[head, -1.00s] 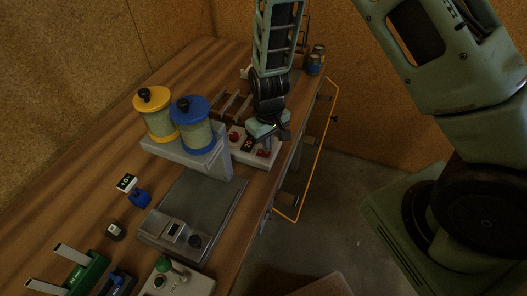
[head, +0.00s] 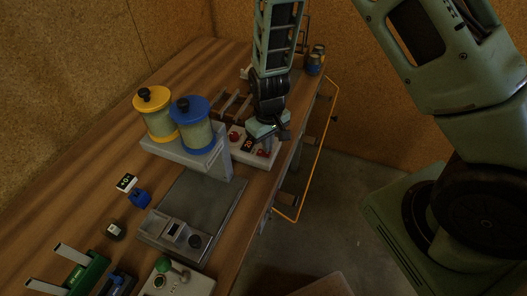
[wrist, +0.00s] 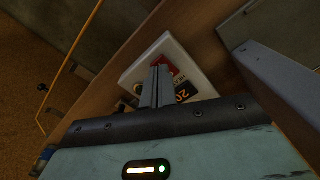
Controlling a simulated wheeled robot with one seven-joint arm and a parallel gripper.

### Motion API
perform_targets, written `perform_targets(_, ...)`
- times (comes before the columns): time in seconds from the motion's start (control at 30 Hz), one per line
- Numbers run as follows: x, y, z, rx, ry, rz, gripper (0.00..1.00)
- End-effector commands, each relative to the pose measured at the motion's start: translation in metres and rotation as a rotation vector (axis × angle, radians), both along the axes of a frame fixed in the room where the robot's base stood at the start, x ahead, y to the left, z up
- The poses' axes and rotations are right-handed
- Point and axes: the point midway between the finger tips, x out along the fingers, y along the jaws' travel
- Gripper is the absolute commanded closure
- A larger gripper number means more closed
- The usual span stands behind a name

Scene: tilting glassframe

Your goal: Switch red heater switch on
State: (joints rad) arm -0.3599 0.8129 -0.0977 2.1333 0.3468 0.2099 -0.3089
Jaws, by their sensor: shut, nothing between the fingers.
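The heater unit (head: 243,157) is a white box near the table's right edge, with a dark display (head: 248,144). A red part (head: 263,153), which looks like the switch, sits near its right end, close under my gripper (head: 271,148). A red knob (head: 234,136) is at the unit's left. In the wrist view, my gripper (wrist: 161,72) is shut and empty. Its fingers lie over the white heater panel (wrist: 146,62), beside a red area (wrist: 167,64) and the display (wrist: 184,92). The fingers partly hide the red area. I cannot tell whether they touch it, nor the switch position.
Yellow-lidded (head: 156,115) and blue-lidded (head: 193,123) jars stand on a grey raised shelf (head: 183,153) left of the heater. A grey plate device (head: 210,200) lies in front. A yellow rail (head: 317,165) runs along the table's right side.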

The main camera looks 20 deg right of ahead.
Motion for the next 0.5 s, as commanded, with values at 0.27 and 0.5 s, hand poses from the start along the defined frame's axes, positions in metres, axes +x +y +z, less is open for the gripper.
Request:
perform_targets(0.27, 0.0000, 0.0000, -0.0045, 0.000, 0.000, 0.000, 1.00)
perform_targets(0.5, 0.0000, 0.0000, -0.0079, 0.000, 0.000, 0.000, 1.00)
